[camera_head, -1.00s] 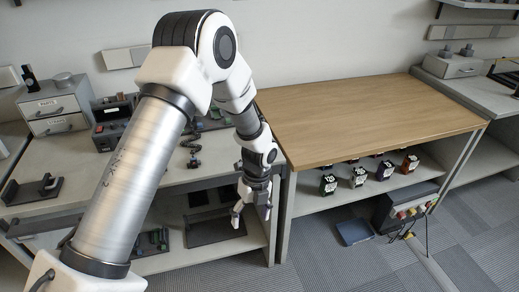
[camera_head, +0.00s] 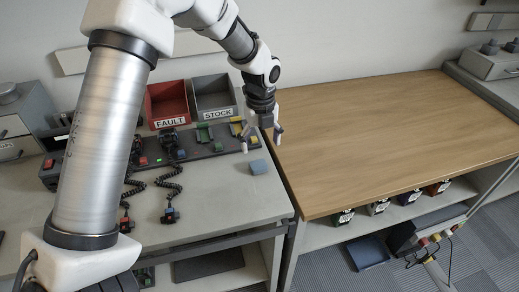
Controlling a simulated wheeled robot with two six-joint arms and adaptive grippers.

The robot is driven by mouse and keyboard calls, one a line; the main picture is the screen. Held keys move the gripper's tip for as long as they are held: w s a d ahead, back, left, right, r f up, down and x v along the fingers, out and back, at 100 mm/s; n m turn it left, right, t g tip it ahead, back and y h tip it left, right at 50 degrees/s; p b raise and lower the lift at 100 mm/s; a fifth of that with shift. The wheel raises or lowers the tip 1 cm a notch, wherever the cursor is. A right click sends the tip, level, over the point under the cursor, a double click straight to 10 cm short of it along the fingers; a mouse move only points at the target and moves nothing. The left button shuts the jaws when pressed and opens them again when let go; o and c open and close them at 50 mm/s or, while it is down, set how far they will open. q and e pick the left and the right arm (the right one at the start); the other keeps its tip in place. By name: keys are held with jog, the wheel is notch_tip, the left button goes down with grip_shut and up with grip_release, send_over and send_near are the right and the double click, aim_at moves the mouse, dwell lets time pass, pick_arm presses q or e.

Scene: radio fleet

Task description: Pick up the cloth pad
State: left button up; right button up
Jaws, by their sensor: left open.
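A small blue-grey pad (camera_head: 258,166), which looks like the cloth pad, lies flat on the grey bench near its right end. My left gripper (camera_head: 261,146) is open and empty, fingers pointing down. In the picture its fingertips are just above and behind the pad, apart from it. I cannot tell the exact height of the fingers over the bench. My right gripper is not in view.
A red FAULT bin (camera_head: 168,103) and a grey STOCK bin (camera_head: 213,98) stand at the back of the grey bench (camera_head: 215,205). Radios with coiled cords (camera_head: 170,147) lie left of the pad. The wooden worktop (camera_head: 390,135) on the right is bare.

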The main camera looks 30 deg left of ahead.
aim_at(258, 164)
pick_arm(q)
jog(key=f, duration=0.1)
jog(key=s+f, duration=0.1)
jog(key=shift+s+d+f, duration=0.3)
jog(key=shift+d, duration=0.05)
jog(key=f, duration=0.4)
jog(key=shift+w+a+f, duration=0.15)
jog(key=shift+w+a, duration=0.1)
jog(key=shift+a, duration=0.15)
jog(key=shift+s+d, duration=0.1)
jog(key=shift+r, duration=0.2)
jog(key=c, duration=0.9)
